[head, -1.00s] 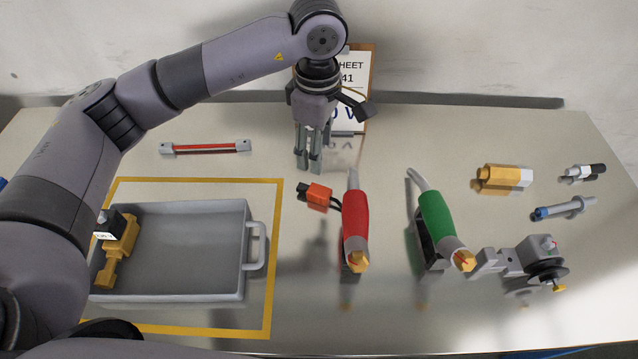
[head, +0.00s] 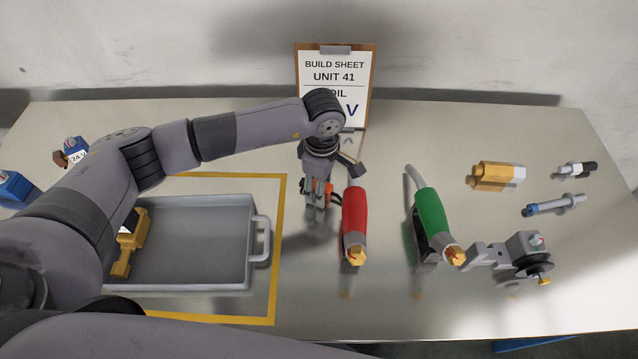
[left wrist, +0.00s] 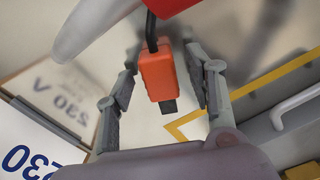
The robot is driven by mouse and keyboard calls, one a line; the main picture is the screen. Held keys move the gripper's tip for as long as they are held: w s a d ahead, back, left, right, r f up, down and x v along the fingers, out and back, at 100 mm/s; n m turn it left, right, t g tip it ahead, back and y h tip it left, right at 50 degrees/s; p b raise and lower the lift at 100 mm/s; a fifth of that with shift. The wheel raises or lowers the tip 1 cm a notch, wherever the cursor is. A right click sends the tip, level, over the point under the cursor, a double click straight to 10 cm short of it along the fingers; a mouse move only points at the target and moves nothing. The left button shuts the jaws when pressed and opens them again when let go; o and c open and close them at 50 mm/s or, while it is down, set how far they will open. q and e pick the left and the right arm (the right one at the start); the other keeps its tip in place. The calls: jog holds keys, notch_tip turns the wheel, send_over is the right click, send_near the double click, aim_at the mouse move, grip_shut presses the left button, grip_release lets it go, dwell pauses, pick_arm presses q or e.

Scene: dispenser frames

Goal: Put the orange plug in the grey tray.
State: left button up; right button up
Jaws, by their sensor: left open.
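The orange plug (left wrist: 158,76) sits between the two open fingers of my left gripper (left wrist: 160,90) in the left wrist view, with visible gaps on both sides. In the head view my left gripper (head: 317,205) points down over the plug, which is mostly hidden behind the fingers. The plug has a dark prong end and a black lead. The grey tray (head: 200,283) stands to the left inside a yellow outlined area, with a brass-coloured part carrying a black block (head: 130,240) at its left end. My right gripper is not in view.
A red-handled tool (head: 355,215) stands close to the right of my left gripper. A green-handled tool (head: 433,215) and several fittings lie further right. The build sheet board (head: 336,75) stands behind. Bare table lies in front of the gripper.

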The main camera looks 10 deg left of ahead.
pick_arm(q)
jog(key=shift+f, duration=0.1)
grip_shut()
dwell(0.6)
